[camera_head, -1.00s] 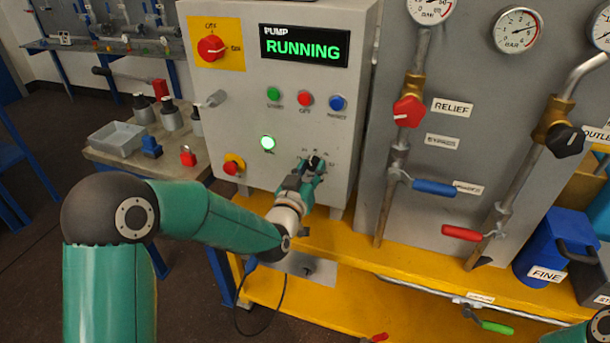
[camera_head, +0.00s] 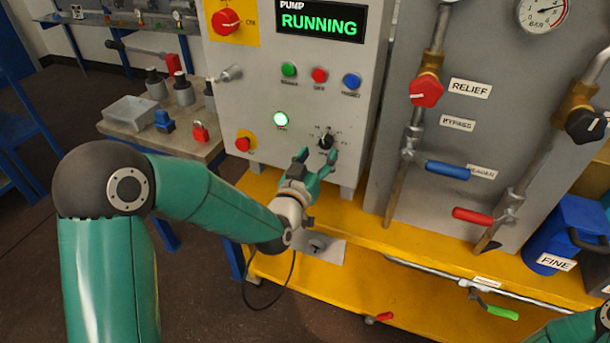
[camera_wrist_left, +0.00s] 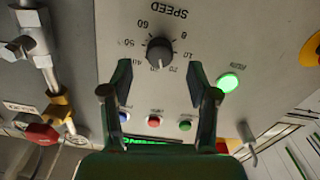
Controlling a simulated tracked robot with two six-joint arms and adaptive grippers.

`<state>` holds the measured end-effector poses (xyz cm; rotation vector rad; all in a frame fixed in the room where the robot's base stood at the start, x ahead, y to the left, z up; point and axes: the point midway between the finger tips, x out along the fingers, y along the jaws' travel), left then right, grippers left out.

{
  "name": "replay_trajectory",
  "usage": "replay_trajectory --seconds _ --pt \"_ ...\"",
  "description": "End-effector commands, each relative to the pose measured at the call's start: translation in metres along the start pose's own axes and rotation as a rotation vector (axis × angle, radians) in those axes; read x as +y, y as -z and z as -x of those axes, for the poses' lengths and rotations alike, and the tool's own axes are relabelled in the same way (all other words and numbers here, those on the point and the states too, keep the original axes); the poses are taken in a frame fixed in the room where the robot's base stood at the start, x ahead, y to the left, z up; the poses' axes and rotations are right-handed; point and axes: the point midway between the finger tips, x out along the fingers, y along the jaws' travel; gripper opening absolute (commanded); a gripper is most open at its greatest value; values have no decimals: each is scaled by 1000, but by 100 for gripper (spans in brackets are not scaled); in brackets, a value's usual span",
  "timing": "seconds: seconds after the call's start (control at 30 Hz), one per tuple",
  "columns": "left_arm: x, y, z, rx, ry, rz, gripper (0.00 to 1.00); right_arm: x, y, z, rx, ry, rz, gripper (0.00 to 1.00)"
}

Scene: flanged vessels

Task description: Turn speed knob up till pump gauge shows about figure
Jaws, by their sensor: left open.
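The black speed knob (camera_head: 326,141) is on the lower right of the grey pump panel (camera_head: 262,105). In the left wrist view the knob (camera_wrist_left: 159,53) sits inside a number scale, under an upside-down SPEED label (camera_wrist_left: 167,14). My left gripper (camera_head: 319,163) is open, its two fingers spread just in front of and below the knob. In the wrist view the fingers stand either side of it, apart from it. A BAR gauge (camera_head: 543,12) is at the top right; its reading is too small to tell. My right gripper is out of view.
The display (camera_head: 318,22) reads PUMP RUNNING and a green lamp (camera_head: 280,119) is lit. Buttons and a red emergency-type knob (camera_head: 244,142) are nearby. Pipes with a red relief knob (camera_head: 426,91) and a blue handle (camera_head: 447,170) stand to the right.

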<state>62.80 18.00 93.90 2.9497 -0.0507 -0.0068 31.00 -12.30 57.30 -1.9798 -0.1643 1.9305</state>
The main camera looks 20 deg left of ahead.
Motion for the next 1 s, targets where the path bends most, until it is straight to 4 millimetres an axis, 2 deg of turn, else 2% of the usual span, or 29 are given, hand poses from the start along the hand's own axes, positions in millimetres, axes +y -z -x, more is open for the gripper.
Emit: replay_trajectory --seconds 0.2,0.4,0.6,1.0 --pt "0 0 46 -2 0 0 60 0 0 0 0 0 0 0" --pt "0 0 74 0 0 0 60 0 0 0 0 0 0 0" --pt "0 -1 82 -1 0 0 60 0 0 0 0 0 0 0" --pt "0 -1 82 0 1 0 60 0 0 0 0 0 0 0"
